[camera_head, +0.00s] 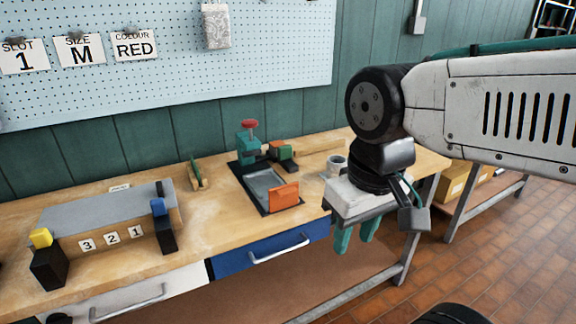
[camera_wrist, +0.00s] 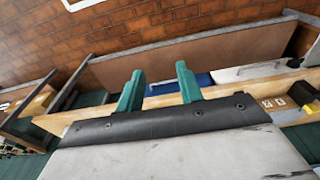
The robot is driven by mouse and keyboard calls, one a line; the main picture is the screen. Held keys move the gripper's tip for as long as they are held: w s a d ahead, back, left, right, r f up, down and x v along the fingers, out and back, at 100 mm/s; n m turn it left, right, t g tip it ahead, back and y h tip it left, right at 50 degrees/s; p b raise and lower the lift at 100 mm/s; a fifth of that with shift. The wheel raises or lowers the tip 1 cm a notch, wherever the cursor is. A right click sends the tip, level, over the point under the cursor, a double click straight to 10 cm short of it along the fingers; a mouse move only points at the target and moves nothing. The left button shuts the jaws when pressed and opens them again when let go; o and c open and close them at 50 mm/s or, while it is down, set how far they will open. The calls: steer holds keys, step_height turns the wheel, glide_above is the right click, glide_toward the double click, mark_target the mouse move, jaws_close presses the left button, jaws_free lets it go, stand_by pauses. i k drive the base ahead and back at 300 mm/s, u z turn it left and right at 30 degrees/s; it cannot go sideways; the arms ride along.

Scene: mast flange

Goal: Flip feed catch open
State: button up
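My gripper (camera_head: 353,246) hangs in front of the bench's right part, with its two teal fingers pointing down. The fingers are apart with nothing between them; the wrist view also shows the empty gap (camera_wrist: 159,72). A grey-topped feed unit (camera_head: 100,212) stands on the bench at the left, far from my gripper. Its front carries labels 3, 2, 1.
A black-framed fixture (camera_head: 262,188) with an orange block (camera_head: 284,196) and a red-knobbed teal clamp (camera_head: 249,130) stands mid-bench. A grey cup (camera_head: 337,164) is near my wrist. Drawer handles (camera_head: 280,250) stick out at the front. The wooden bench top (camera_head: 222,228) is clear between unit and fixture.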

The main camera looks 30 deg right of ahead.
mark_target(286, 152)
steer(key=z, duration=0.45)
steer(key=i, duration=1.15)
steer(key=u, duration=0.45)
